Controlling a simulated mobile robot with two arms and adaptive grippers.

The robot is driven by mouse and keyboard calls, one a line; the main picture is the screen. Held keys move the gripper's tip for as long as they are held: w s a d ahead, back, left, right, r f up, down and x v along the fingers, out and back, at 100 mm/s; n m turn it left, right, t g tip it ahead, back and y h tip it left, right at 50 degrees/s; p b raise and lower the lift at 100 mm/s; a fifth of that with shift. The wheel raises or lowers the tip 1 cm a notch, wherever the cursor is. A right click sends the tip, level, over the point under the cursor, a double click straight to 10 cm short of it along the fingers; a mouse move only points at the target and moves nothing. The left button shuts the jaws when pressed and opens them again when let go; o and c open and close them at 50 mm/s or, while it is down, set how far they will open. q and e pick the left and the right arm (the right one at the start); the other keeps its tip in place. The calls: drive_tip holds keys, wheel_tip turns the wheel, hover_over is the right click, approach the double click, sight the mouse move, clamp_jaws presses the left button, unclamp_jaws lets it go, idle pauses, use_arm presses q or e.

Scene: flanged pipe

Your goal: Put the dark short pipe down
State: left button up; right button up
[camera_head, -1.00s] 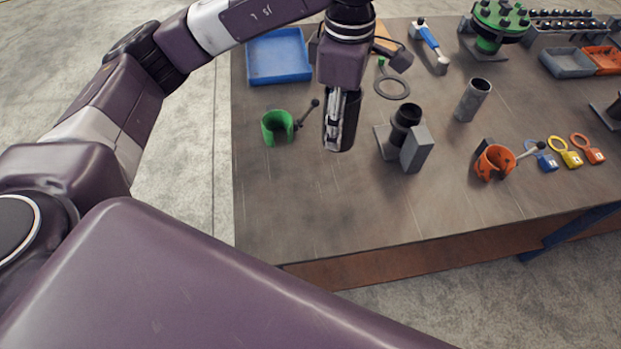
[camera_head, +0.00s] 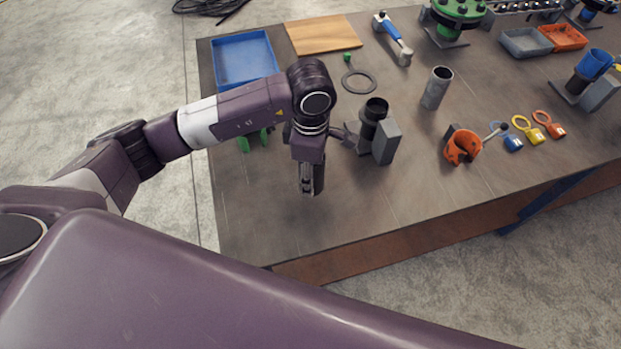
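My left gripper (camera_head: 308,178) points down over the front left part of the workbench. It appears shut on the dark short pipe (camera_head: 319,179), which shows only as a narrow dark strip beside the fingers. The rest of the pipe is hidden, and I cannot tell whether its lower end touches the bench. My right gripper is not in view.
A black pipe (camera_head: 374,111) stands at a grey block (camera_head: 387,143) just right of my gripper. A green clamp (camera_head: 245,143) is partly hidden behind my arm. An orange clamp (camera_head: 462,148) and grey pipe (camera_head: 436,88) stand farther right. The front left bench (camera_head: 270,225) is clear.

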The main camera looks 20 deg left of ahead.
use_arm(q)
wheel_tip(320, 180, down, 3)
drive_tip(key=shift+f+p, duration=0.1)
drive_tip(key=shift+p, duration=0.2)
drive_tip(key=shift+f+b, duration=0.2)
drive_tip(key=shift+b, duration=0.1)
drive_tip(key=o, duration=1.5)
drive_tip(key=shift+r, duration=0.1)
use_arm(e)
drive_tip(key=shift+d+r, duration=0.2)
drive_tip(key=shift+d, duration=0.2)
use_arm(q)
drive_tip(key=shift+r, duration=0.35)
wheel_tip(320, 180, up, 11)
drive_tip(key=b, duration=0.3)
drive_tip(key=shift+f, duration=0.15)
drive_tip(key=shift+r, duration=0.45)
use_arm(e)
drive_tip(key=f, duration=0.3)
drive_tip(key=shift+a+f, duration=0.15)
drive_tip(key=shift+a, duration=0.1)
